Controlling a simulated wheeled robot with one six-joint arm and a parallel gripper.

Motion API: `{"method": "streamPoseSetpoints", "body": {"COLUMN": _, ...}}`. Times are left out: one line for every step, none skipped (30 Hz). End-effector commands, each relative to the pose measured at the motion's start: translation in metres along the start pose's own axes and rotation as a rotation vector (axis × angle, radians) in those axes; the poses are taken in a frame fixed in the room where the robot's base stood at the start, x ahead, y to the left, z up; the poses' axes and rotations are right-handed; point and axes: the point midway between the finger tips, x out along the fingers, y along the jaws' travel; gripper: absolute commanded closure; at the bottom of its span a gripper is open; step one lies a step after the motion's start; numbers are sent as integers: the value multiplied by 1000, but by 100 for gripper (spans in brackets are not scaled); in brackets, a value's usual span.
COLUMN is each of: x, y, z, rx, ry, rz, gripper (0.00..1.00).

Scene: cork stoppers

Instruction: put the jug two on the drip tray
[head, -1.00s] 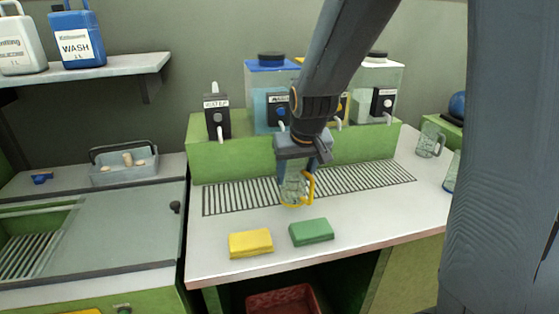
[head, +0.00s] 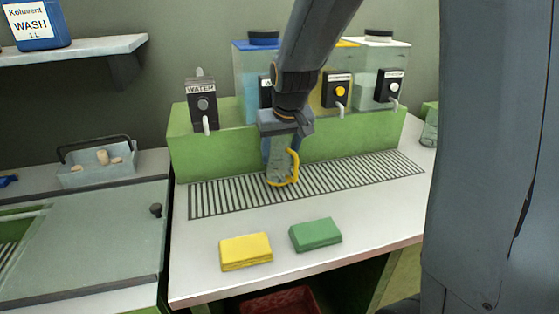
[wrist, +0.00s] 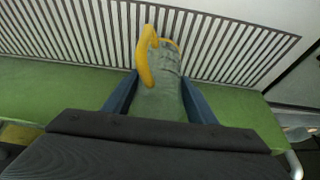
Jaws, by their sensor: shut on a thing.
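The jug (head: 277,173) is clear glass with a yellow handle and yellow rim. My gripper (head: 279,150) is shut on it from above, and the jug looks upright. In the head view it is in front of the drip tray (head: 225,200), a slotted grey strip along the counter. I cannot tell whether its base touches the slots. In the wrist view the jug (wrist: 160,98) is between my two blue fingers (wrist: 158,100), its yellow handle toward the slotted tray (wrist: 230,45). My arm hides part of the dispensers behind.
A green ledge with a water tap (head: 203,105) and several dispensers stands behind the tray. A yellow sponge (head: 246,251) and a green sponge (head: 315,235) lie in front. Another glass jug (head: 429,132) stands at the right. A caddy with corks (head: 98,165) is at left.

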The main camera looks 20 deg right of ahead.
Motion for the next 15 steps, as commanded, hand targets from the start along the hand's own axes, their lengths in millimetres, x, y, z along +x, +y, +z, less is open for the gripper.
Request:
{"method": "streamPoseSetpoints", "body": {"x": 8, "y": 0, "z": 2, "rx": 1, "ry": 1, "rz": 0, "gripper": 72}}
{"method": "streamPoseSetpoints", "body": {"x": 9, "y": 1, "z": 3, "rx": 1, "ry": 1, "rz": 0, "gripper": 72}}
{"method": "streamPoseSetpoints", "body": {"x": 10, "y": 1, "z": 4, "rx": 1, "ry": 1, "rz": 1, "gripper": 72}}
{"method": "streamPoseSetpoints", "body": {"x": 11, "y": 1, "z": 4, "rx": 2, "ry": 1, "rz": 1, "gripper": 72}}
{"method": "streamPoseSetpoints", "body": {"x": 10, "y": 1, "z": 4, "rx": 2, "ry": 1, "rz": 1, "gripper": 72}}
{"method": "streamPoseSetpoints", "body": {"x": 10, "y": 1, "z": 4, "rx": 2, "ry": 1, "rz": 1, "gripper": 72}}
{"method": "streamPoseSetpoints", "body": {"x": 9, "y": 1, "z": 4, "rx": 2, "ry": 1, "rz": 1, "gripper": 72}}
{"method": "streamPoseSetpoints", "body": {"x": 9, "y": 2, "z": 4, "rx": 3, "ry": 1, "rz": 1, "gripper": 72}}
{"method": "streamPoseSetpoints", "body": {"x": 9, "y": 2, "z": 4, "rx": 3, "ry": 1, "rz": 1, "gripper": 72}}
{"method": "streamPoseSetpoints", "body": {"x": 9, "y": 2, "z": 4, "rx": 3, "ry": 1, "rz": 1, "gripper": 72}}
{"method": "streamPoseSetpoints", "body": {"x": 9, "y": 2, "z": 4, "rx": 3, "ry": 1, "rz": 1, "gripper": 72}}
{"method": "streamPoseSetpoints", "body": {"x": 9, "y": 2, "z": 4, "rx": 3, "ry": 1, "rz": 1, "gripper": 72}}
{"method": "streamPoseSetpoints", "body": {"x": 10, "y": 2, "z": 4, "rx": 3, "ry": 1, "rz": 1, "gripper": 72}}
{"method": "streamPoseSetpoints", "body": {"x": 11, "y": 2, "z": 5, "rx": 3, "ry": 0, "rz": 1, "gripper": 72}}
{"method": "streamPoseSetpoints", "body": {"x": 12, "y": 2, "z": 5, "rx": 3, "ry": 0, "rz": 1, "gripper": 72}}
